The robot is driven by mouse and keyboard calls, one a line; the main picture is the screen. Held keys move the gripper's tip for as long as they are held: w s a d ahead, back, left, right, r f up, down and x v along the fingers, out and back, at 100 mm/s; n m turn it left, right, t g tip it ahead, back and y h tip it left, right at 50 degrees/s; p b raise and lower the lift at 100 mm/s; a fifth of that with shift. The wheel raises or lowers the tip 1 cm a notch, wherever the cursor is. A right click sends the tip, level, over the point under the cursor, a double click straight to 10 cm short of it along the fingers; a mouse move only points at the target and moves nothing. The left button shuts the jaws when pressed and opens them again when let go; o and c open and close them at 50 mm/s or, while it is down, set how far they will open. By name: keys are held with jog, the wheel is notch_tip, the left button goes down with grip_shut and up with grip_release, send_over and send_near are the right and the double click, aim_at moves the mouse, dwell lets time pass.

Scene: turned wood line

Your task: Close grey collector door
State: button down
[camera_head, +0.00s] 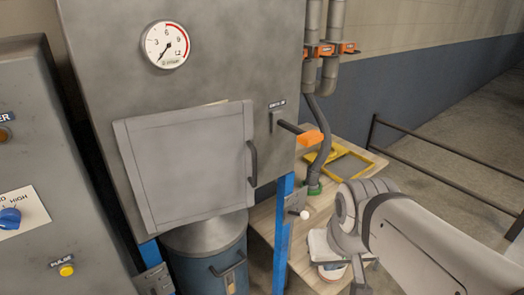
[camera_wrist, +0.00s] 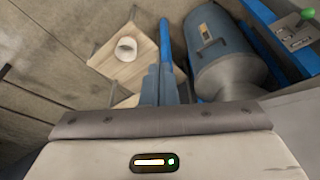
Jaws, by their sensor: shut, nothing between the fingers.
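The grey collector door (camera_head: 188,165) is on the front of the grey collector cabinet (camera_head: 230,60) in the head view. It sits skewed to the cabinet face with a thin gap along its top edge, so it looks slightly ajar. Its dark bar handle (camera_head: 252,163) is on the right edge. A lever with an orange grip (camera_head: 310,138) sticks out to the right of the door. My gripper (camera_wrist: 160,72) is shut and empty in the wrist view. In the head view my arm is at the lower right, and the fingers cannot be made out. The door cannot be made out in the wrist view.
A blue-grey drum (camera_head: 207,255) stands below the door; it shows in the wrist view (camera_wrist: 220,50) too. Blue posts (camera_head: 283,225) flank it. A wooden table (camera_head: 345,180) with a yellow frame (camera_head: 340,160) is at the right. A control panel (camera_head: 35,170) stands at the left.

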jog(key=w+a+r+n+y+b, duration=0.1)
jog(key=w+a+r+n, duration=0.25)
jog(key=w+r, duration=0.4)
jog(key=w+a+r+n+y+b, duration=0.1)
jog(key=w+a+r+n+b, duration=0.15)
jog(key=w+a+r, duration=0.5)
jog(key=w+a+f+p, duration=0.1)
jog(key=w+f+p, duration=0.2)
jog(key=w+f, duration=0.2)
notch_tip(320, 180, down, 2)
jog(key=shift+a+f, duration=0.15)
jog(key=shift+f, duration=0.05)
jog(key=shift+w, duration=0.15)
